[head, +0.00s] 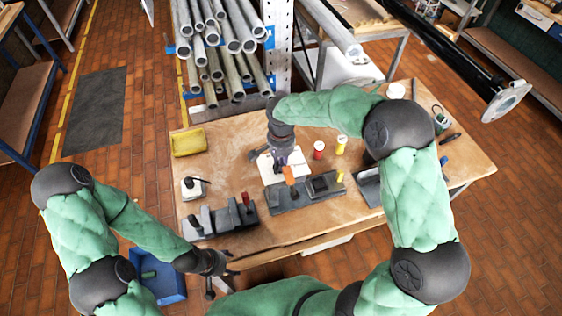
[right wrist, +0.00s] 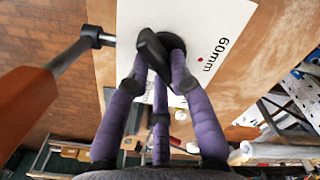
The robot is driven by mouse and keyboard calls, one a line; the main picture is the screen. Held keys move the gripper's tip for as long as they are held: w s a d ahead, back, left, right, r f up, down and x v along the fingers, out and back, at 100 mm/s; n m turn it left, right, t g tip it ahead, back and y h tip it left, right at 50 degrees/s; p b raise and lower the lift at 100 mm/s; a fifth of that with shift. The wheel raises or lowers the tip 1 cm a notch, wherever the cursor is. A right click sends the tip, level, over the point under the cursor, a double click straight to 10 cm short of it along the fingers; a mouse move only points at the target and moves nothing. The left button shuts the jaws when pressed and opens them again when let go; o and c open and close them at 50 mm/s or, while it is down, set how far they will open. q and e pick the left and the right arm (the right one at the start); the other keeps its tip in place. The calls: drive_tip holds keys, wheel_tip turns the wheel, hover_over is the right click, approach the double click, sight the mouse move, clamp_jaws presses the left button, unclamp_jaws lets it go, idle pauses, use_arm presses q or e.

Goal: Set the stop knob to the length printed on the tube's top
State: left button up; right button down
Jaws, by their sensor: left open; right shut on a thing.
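The stop knob (right wrist: 152,48) is black with a bar-shaped grip, mounted on a white plate (right wrist: 130,25). The plate also shows in the head view (head: 266,163). A "60mm" mark (right wrist: 215,50) with a red dot is printed beside the knob; another mark is mostly hidden behind a finger. My right gripper (head: 284,160) is over the plate, its purple fingers (right wrist: 160,75) shut around the knob. My left gripper (head: 222,268) is open and empty at the bench's front left edge. I cannot make out a length printed on any tube's top.
An orange handle (head: 289,176) stands on a dark fixture (head: 290,198) close to my right gripper. Metal pipes (head: 215,40) are racked behind.

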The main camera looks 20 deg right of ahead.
drive_tip(key=c, duration=1.1)
unclamp_jaws()
drive_tip(key=shift+r, duration=0.1)
wheel_tip(320, 180, up, 12)
